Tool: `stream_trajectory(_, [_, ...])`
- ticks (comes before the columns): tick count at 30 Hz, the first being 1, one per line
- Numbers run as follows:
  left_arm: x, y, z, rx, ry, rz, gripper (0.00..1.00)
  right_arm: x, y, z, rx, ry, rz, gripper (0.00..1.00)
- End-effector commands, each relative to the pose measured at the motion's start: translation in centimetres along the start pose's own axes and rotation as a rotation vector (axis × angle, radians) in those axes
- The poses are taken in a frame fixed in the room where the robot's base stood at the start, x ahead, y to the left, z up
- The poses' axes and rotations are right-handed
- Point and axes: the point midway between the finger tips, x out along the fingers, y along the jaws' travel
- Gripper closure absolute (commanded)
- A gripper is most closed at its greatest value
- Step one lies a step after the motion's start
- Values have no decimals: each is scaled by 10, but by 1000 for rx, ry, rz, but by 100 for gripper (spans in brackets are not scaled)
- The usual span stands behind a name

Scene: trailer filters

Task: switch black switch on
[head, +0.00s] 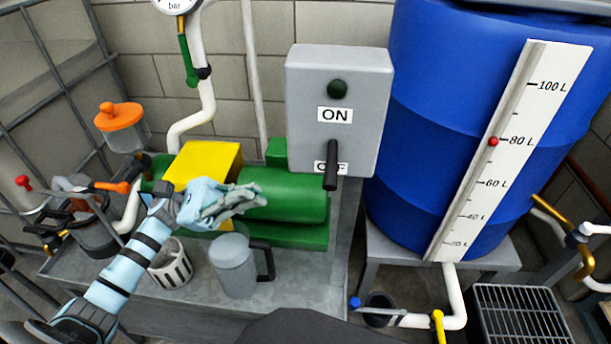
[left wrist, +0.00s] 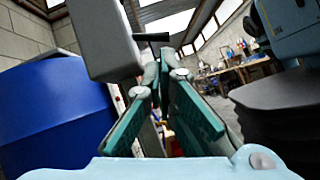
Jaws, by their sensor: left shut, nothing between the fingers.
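The black switch (head: 331,165) is a lever on the front of a grey control box (head: 340,90). It hangs downward across the OFF label, below the ON label (head: 335,115) and a dark green round lamp (head: 337,88). My left gripper (head: 256,196) is to the left of the switch and a little lower, apart from it in the head view. Its fingers are shut with nothing between them. In the left wrist view, the black lever (left wrist: 151,37) sticks out from the grey box just beyond the fingertips (left wrist: 163,62); I cannot tell whether they touch. My right gripper is not in view.
A green motor (head: 290,200) with a yellow cover (head: 208,160) lies behind my left gripper. A grey mug (head: 233,265) and a striped cup (head: 172,265) stand on the metal table. A blue barrel (head: 420,130) with a level scale stands right of the box.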

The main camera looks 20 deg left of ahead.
Motion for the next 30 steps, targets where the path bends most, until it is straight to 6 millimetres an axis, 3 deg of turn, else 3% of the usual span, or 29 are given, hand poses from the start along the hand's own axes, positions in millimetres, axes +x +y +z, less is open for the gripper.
stream_trajectory(9, [70,0,3,3,-4,0,100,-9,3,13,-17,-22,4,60])
stream_trajectory(15, [101,0,2,3,-3,1,100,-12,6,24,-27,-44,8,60])
stream_trajectory(20, [111,0,1,2,0,3,100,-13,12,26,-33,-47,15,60])
stream_trajectory(30, [111,0,1,0,0,3,100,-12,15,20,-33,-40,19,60])
